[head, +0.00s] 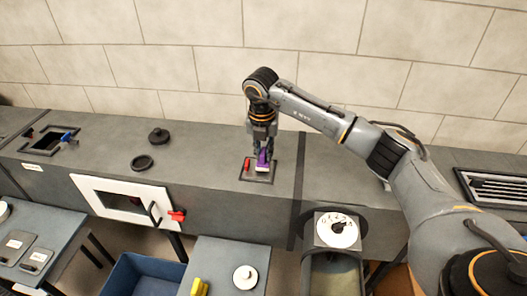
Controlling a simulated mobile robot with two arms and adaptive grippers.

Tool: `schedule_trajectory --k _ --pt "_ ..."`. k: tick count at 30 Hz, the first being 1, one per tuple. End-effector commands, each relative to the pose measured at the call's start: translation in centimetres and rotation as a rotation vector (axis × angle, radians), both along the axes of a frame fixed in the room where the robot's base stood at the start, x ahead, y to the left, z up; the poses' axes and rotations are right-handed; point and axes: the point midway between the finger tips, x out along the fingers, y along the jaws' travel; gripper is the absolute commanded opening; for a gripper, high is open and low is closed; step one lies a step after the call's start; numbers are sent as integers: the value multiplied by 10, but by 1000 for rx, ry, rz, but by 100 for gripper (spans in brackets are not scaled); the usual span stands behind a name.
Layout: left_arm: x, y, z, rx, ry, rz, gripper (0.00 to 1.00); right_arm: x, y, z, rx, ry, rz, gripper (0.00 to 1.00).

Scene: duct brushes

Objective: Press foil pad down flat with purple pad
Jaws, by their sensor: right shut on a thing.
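My right gripper (263,146) points down over the grey duct and is shut on a purple pad (262,160), whose underside is pale. The purple pad is at a dark-framed square patch (257,178) on the duct top, which may be the foil pad; I cannot tell if they touch. A small red piece (248,164) stands at the patch's left side. The gripper and purple pad hide part of the patch. My left gripper is not in view.
A white-framed opening (88,187) with a red-handled latch (177,215) is in the duct's front. Black round caps (158,137) lie on the duct. A blue bin (145,275), a table with a yellow item (199,287), and a numbered dial (337,230) stand in front.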

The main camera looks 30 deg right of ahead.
Motion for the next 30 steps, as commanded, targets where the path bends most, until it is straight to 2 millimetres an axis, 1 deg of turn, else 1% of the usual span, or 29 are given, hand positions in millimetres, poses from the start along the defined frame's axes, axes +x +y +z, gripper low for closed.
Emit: schedule_trajectory --k 10,30 --pt "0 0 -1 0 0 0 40 0 0 -1 1 -1 0 0" --pt "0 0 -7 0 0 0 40 0 0 -9 0 0 0 0"
